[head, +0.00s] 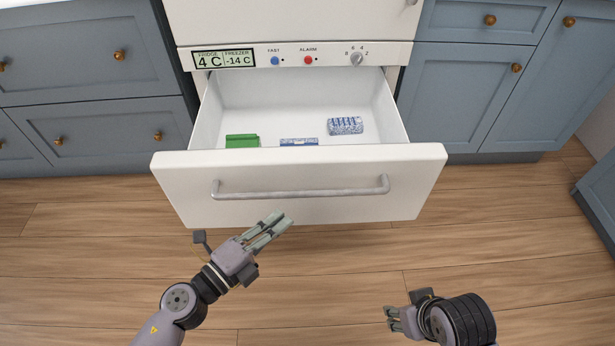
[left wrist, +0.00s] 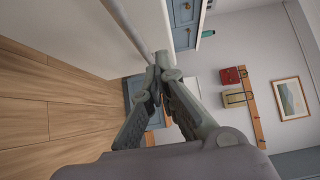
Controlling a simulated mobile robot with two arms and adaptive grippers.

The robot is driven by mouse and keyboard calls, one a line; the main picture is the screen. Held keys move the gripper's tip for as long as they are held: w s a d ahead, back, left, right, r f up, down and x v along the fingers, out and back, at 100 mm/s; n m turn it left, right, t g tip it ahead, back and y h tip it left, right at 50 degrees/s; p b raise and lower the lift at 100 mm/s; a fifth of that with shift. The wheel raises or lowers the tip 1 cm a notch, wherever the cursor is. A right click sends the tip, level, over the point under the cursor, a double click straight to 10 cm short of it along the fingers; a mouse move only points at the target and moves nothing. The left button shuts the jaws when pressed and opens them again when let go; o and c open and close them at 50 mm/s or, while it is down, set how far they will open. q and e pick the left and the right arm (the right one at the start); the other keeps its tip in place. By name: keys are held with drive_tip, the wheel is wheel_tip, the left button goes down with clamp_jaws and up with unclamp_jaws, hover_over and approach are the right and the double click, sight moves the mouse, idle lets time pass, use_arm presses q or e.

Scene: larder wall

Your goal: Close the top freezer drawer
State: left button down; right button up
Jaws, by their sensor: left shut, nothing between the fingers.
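The top freezer drawer (head: 300,170) is pulled out below the control panel, with its white front and grey bar handle (head: 300,190) facing me. Inside lie a green box (head: 242,141), a blue and white packet (head: 299,142) and a blue speckled pack (head: 345,125). My left gripper (head: 277,224) is shut and empty, just in front of the drawer's lower front edge, below the handle. In the left wrist view its fingertips (left wrist: 158,65) are together beside the handle bar (left wrist: 125,25). Whether they touch the drawer I cannot tell. My right gripper (head: 390,318) is low at the right, apart from the drawer.
Blue cabinets (head: 85,50) with brass knobs flank the freezer, more of them at the right (head: 450,95). The control panel (head: 300,57) sits above the drawer. The wooden floor (head: 520,230) is clear in front. A cabinet corner (head: 598,195) stands at the right edge.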

sight(308, 193)
use_arm(q)
drive_tip(key=x, duration=0.3)
drive_tip(key=w+a+x, duration=0.1)
drive_tip(key=x, duration=0.7)
drive_tip(key=shift+w+a, duration=0.1)
drive_tip(key=shift+w, duration=0.8)
